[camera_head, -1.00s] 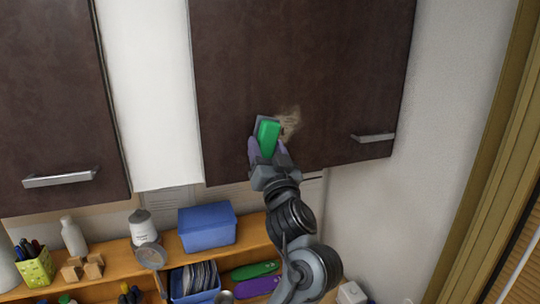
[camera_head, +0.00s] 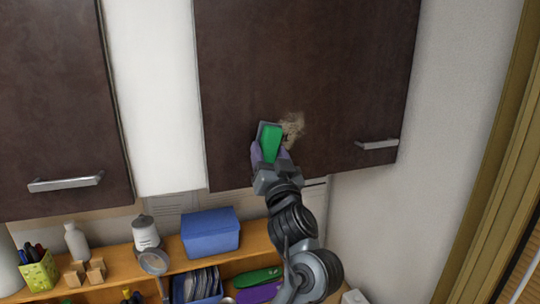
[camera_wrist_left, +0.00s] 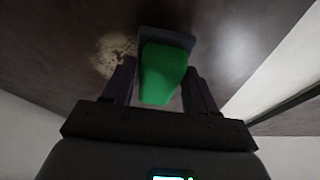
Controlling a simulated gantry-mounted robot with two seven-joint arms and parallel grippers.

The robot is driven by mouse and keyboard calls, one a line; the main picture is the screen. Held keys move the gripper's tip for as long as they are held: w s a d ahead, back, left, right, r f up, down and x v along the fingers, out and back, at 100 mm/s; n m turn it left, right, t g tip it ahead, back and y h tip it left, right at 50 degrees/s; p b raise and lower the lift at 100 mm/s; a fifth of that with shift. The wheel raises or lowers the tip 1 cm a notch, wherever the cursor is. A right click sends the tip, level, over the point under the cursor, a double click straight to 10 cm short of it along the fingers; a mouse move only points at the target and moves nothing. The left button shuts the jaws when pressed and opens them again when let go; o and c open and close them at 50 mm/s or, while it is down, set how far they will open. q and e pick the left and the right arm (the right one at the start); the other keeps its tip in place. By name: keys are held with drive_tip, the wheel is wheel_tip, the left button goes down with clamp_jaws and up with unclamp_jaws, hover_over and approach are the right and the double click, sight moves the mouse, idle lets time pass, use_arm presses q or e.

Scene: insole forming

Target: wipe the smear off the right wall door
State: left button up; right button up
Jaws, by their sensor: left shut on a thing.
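The right wall door (camera_head: 300,60) is a dark brown cabinet door with a metal handle at its lower right. A tan smear (camera_head: 293,127) is on its lower middle part, and it also shows in the left wrist view (camera_wrist_left: 115,52). My left gripper (camera_head: 268,152) is shut on a green block-like wiper (camera_head: 271,142) with a grey pad (camera_wrist_left: 166,39) at its far end. The pad is at the door, just left of the smear in the head view, covering perhaps part of it. I cannot tell whether the pad touches the door. My right gripper is not in view.
The door handle (camera_head: 377,144) sticks out to the right of the smear. A left wall door (camera_head: 60,90) hangs across a white gap. Below, a wooden shelf (camera_head: 118,253) holds a blue box (camera_head: 210,232), bottles, a pen holder and wooden blocks. A pale wall stands at right.

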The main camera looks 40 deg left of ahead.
use_arm(q)
drive_tip(key=shift+w+a, duration=0.35)
drive_tip(key=shift+a, duration=0.3)
drive_tip(key=shift+w, duration=0.1)
drive_tip(key=shift+w+d+r+p, duration=0.15)
drive_tip(key=shift+w+d+p, duration=0.45)
drive_tip(key=shift+w+p, duration=0.15)
drive_tip(key=shift+w+d+p, duration=0.3)
drive_tip(key=shift+w+d, duration=0.05)
drive_tip(key=shift+w, duration=0.3)
drive_tip(key=shift+w+d+p, duration=0.3)
drive_tip(key=shift+w+d, duration=0.1)
drive_tip(key=shift+w, duration=0.25)
drive_tip(key=shift+w+d+p, duration=0.3)
drive_tip(key=shift+w+d, duration=0.05)
drive_tip(key=shift+w, duration=0.3)
drive_tip(key=shift+w+d, duration=0.3)
drive_tip(key=shift+w, duration=0.3)
drive_tip(key=shift+w+d+p, duration=0.45)
drive_tip(key=shift+w+d, duration=0.05)
drive_tip(key=shift+w, duration=0.25)
drive_tip(key=shift+w+d+p, duration=0.45)
drive_tip(key=shift+w, duration=0.25)
